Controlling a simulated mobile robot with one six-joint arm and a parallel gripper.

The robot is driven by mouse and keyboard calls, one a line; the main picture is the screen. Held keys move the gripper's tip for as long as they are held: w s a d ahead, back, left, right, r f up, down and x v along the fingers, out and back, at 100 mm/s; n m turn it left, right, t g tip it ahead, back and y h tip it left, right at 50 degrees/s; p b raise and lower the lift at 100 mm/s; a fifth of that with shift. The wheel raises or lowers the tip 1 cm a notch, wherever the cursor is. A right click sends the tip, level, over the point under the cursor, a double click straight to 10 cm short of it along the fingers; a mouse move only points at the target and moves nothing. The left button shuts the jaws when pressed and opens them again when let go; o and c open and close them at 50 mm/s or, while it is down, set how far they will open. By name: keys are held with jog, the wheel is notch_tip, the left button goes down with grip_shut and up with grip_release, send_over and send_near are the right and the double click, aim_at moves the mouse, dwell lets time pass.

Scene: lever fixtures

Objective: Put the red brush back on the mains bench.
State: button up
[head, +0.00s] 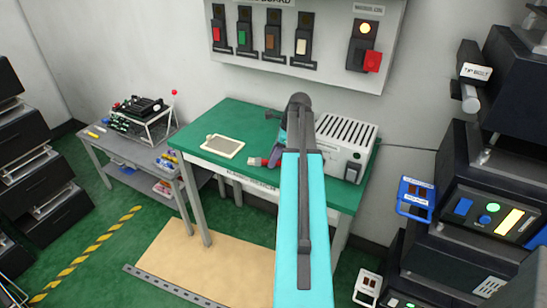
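The green-topped bench (222,122) stands against the back wall, with a partly hidden label on its front edge. My arm crosses the middle of the view and hides part of the bench. My gripper (267,160) is low over the bench's front part, small and partly hidden by my arm.
A pale tray or board (222,146) lies on the bench's left part. A white vented box (345,140) stands on its right. A grey side table (130,150) with a rack is at left. A switch board (300,40) hangs above; black equipment (480,190) stands at right.

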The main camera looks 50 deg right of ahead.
jog(key=shift+r, duration=0.1)
jog(key=b+v, duration=0.1)
jog(key=v, duration=1.1)
jog(key=shift+b, duration=0.4)
dwell(0.8)
